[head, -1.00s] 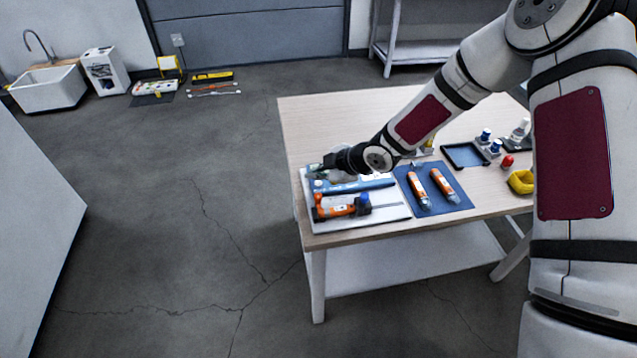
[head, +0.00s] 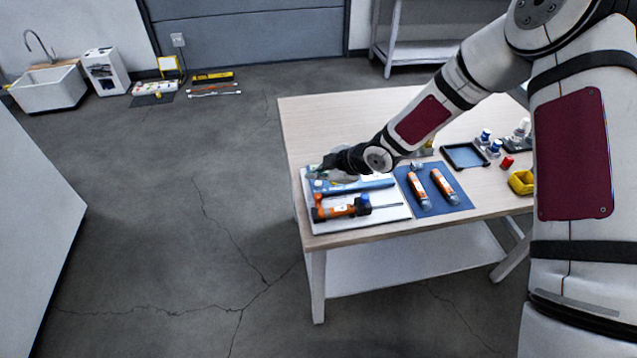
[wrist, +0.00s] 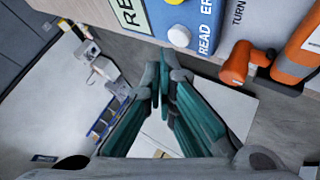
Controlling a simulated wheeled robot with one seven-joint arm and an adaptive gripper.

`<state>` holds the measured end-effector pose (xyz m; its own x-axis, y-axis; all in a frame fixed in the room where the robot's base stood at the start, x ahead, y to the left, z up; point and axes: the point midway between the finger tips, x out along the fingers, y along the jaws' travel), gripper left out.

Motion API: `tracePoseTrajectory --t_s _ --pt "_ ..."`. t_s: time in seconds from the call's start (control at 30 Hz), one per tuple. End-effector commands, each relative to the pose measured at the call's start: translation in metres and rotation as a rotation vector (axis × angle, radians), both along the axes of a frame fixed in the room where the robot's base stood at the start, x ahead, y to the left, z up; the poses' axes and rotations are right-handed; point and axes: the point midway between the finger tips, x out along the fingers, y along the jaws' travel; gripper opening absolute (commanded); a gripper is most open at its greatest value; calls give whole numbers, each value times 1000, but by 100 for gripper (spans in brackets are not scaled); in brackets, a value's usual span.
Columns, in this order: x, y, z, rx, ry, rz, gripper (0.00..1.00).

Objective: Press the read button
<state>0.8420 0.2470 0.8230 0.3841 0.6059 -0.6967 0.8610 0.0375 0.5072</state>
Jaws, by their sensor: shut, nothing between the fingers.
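The blue device (head: 368,186) lies on a white board on the table. In the wrist view its blue face (wrist: 196,20) is at the top, with a "READ" label next to a round white button (wrist: 179,36). My gripper (wrist: 166,68) is shut and empty, its teal fingers pointing towards the device. The fingertips show just below the white button in the wrist view; I cannot tell how far apart they are in depth. In the head view my gripper (head: 322,168) is low over the board's far left part, just behind the device, and partly hides it.
An orange tool (head: 340,208) lies in front of the device on the white board (head: 385,215). A blue mat (head: 433,203) with two orange-and-white tubes is to the right. A dark tray (head: 464,155), small bottles and a yellow item (head: 521,182) stand farther right. The table's back left is clear.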

Motion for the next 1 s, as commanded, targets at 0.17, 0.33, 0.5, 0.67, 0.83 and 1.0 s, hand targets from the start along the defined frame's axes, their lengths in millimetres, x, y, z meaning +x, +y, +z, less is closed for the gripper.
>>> tracePoseTrajectory --t_s 0.17,0.33,0.5,0.67,0.83,1.0 --pt "0 0 0 0 0 0 0" --pt "0 0 -6 0 1 1 0" --pt "0 0 -9 -1 0 -1 0" --pt "0 0 -8 0 0 0 0" --pt "0 0 -9 0 0 0 0" --pt "0 0 -10 0 0 0 0"
